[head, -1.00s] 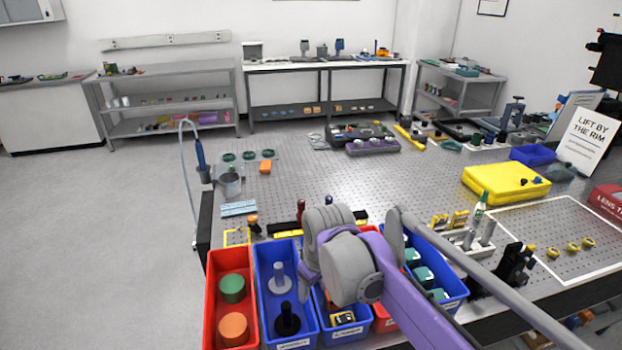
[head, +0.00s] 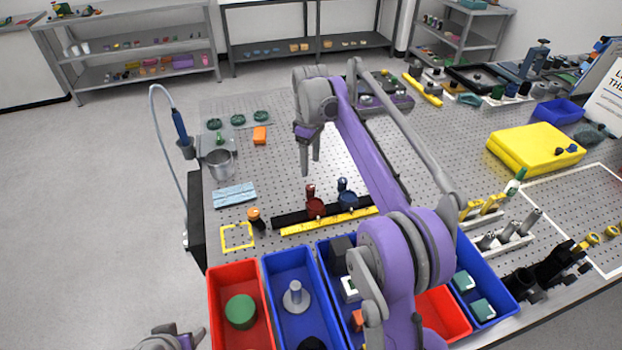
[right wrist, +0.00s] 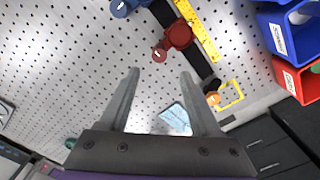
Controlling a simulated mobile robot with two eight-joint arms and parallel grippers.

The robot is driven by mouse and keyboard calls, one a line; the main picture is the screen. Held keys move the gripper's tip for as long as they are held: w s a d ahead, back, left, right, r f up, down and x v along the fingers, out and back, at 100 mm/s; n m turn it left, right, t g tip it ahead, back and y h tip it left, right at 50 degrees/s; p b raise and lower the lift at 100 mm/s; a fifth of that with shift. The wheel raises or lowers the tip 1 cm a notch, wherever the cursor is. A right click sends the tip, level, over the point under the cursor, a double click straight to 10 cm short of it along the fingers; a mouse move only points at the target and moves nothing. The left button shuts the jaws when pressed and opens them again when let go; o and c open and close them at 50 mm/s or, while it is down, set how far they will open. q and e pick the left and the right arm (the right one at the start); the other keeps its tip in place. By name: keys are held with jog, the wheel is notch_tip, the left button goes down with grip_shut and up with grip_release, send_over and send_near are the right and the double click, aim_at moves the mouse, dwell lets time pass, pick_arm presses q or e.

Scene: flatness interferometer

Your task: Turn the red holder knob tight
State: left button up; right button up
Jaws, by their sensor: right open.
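The red holder (head: 315,208) stands on a black rail on the perforated table, with its red knob (head: 310,188) on top in the head view. It also shows near the top of the right wrist view (right wrist: 180,36), with a small dark red round part (right wrist: 159,54) beside it. My right gripper (head: 310,168) is open and empty, pointing down above the table just behind the red holder and apart from it. Its two fingers show in the right wrist view (right wrist: 160,76). My left gripper (head: 186,337) is only partly in view at the bottom edge; its jaws are unclear.
A blue holder (head: 347,196) stands right beside the red one. A yellow ruler (head: 330,221) lies in front of the rail. Red and blue bins (head: 264,266) line the front.

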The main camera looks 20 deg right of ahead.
aim_at(310, 187)
notch_tip(310, 187, down, 9)
jog(key=shift+r+b, duration=0.1)
jog(key=shift+b, duration=0.25)
jog(key=shift+w, duration=0.1)
grip_shut()
